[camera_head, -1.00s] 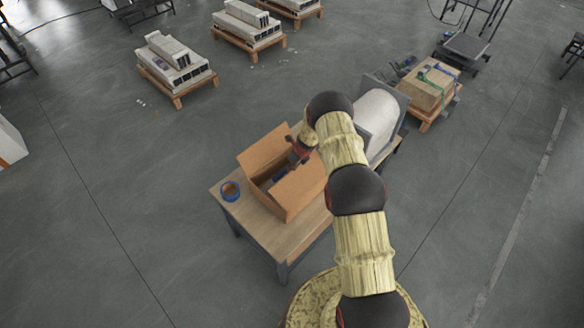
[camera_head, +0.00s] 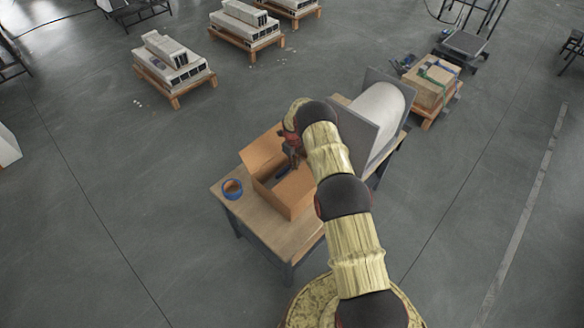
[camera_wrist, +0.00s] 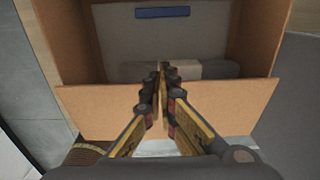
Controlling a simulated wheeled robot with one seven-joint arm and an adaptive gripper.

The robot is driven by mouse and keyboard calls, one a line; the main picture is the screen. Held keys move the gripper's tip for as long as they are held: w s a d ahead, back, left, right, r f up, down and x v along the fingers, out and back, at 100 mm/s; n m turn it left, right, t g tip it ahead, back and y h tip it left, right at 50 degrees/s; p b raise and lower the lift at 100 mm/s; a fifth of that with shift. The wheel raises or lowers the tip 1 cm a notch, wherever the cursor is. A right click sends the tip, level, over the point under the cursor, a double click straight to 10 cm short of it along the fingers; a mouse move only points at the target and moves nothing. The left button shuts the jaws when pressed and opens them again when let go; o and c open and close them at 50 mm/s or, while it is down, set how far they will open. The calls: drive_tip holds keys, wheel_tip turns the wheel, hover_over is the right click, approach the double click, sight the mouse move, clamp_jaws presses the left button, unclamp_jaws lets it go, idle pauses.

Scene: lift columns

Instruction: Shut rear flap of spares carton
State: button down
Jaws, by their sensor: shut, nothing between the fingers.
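The brown cardboard carton (camera_head: 292,197) stands open on the table, with a raised flap (camera_head: 261,153) on its far left side in the head view. My gripper (camera_head: 291,158) is at the carton's far end, beside that flap. In the wrist view the carton's inside shows at the top, with a blue strip (camera_wrist: 162,13) and pale contents (camera_wrist: 190,69). A flap (camera_wrist: 225,104) spans the picture below the opening. My gripper (camera_wrist: 163,72) is shut and empty, its fingers in front of this flap. I cannot tell whether they touch it.
A blue tape roll (camera_head: 232,188) lies on the wooden table (camera_head: 262,220) left of the carton. A grey machine with a pale rounded drum (camera_head: 378,115) stands close on the right. Pallets with grey blocks (camera_head: 173,62) and a strapped box (camera_head: 433,85) stand beyond.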

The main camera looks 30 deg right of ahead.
drive_tip(key=shift+w+f+g+b, duration=0.2)
drive_tip(key=shift+f+g+b, duration=0.3)
drive_tip(key=shift+b, duration=0.35)
drive_tip(key=shift+f, duration=0.1)
drive_tip(key=shift+r, duration=0.2)
